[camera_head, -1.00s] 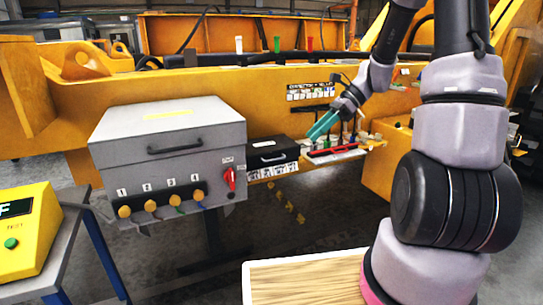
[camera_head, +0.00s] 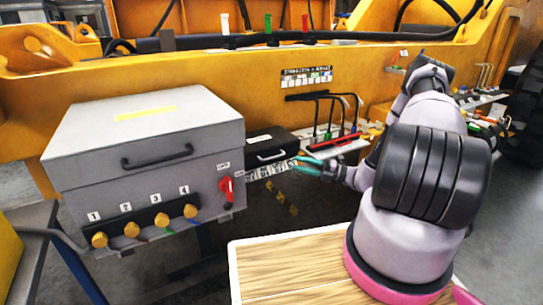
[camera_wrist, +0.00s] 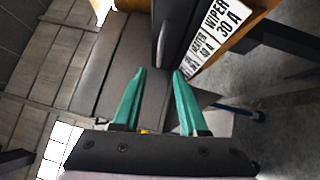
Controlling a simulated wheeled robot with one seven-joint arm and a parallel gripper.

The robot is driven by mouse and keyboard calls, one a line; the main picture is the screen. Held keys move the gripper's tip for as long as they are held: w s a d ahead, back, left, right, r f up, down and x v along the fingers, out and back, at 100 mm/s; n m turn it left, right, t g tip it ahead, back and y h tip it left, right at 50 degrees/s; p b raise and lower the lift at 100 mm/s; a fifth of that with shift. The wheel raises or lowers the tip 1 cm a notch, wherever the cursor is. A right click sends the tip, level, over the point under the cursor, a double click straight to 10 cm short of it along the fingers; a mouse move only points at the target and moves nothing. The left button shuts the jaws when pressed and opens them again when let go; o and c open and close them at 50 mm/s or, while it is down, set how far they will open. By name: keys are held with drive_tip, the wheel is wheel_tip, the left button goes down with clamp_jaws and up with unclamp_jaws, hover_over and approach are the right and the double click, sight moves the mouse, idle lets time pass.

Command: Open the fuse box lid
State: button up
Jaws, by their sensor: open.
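The fuse box is a small black box (camera_head: 271,141) with a light handle on its front and a strip of fuse labels (camera_head: 270,171) below. Its lid looks shut. My gripper (camera_head: 303,164) is at the box's right front corner, close to handle height, with teal fingers pointing left. In the wrist view the fingers of my gripper (camera_wrist: 159,75) are apart with nothing held between them. A dark bar (camera_wrist: 163,38), which looks like the handle, lies just beyond the fingertips, beside the labels (camera_wrist: 213,35). I cannot tell whether they touch.
A large grey box (camera_head: 145,150) with a black handle, numbered knobs and a red switch (camera_head: 226,188) stands left of the fuse box. A wooden top (camera_head: 290,265) lies in front. The yellow machine frame (camera_head: 200,75) is behind.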

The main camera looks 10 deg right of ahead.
sight(274, 157)
drive_tip(key=x, duration=1)
drive_tip(key=shift+a, duration=0.3)
clamp_jaws()
idle(1.0)
